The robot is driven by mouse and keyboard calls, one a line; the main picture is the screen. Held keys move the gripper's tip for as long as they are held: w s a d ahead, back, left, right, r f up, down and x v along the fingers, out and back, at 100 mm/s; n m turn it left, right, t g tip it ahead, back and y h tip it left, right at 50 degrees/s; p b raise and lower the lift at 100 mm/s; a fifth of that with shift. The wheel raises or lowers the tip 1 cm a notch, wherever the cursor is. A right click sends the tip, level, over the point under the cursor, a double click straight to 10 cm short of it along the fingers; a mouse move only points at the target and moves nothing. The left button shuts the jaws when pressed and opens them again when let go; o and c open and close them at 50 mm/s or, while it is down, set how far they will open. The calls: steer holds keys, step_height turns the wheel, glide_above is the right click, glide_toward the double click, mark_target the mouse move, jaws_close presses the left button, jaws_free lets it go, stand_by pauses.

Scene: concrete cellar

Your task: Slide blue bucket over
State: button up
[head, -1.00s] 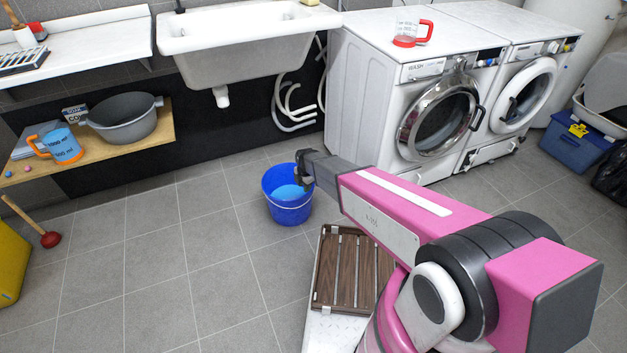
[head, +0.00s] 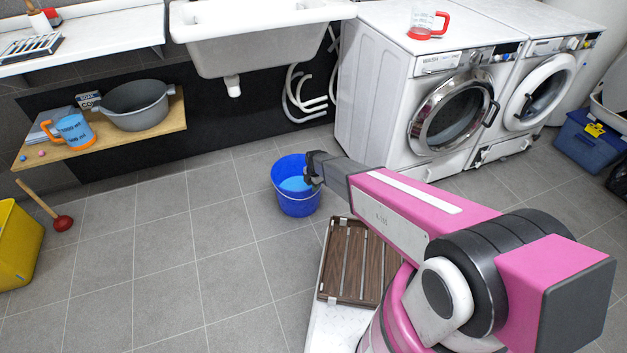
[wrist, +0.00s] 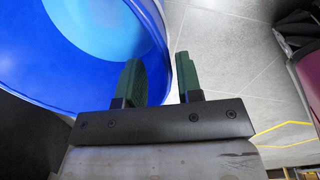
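The blue bucket (head: 297,204) stands upright on the tiled floor, with light blue contents inside. My gripper (head: 312,167) is at the right side of its rim. In the wrist view the bucket (wrist: 75,75) fills the upper left. My gripper (wrist: 160,78) has its two green fingers apart there, with a gap between them. The bucket's rim and wall run into that gap: the left finger overlaps the bucket and the right finger is outside it. No firm grip on the wall shows. The lower wall is partly hidden by the gripper.
A brown slatted wooden board (head: 352,262) lies just below the bucket, beside my arm. The washing machine (head: 385,110) stands to the right and a sink (head: 255,45) is behind. A plunger (head: 62,222) and yellow container (head: 18,245) are at left. Floor left of the bucket is clear.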

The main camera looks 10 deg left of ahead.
mark_target(312, 193)
step_height(312, 193, down, 5)
steer(key=shift+w+a, duration=0.1)
steer(key=shift+a, duration=0.05)
jaws_close()
stand_by(1.5)
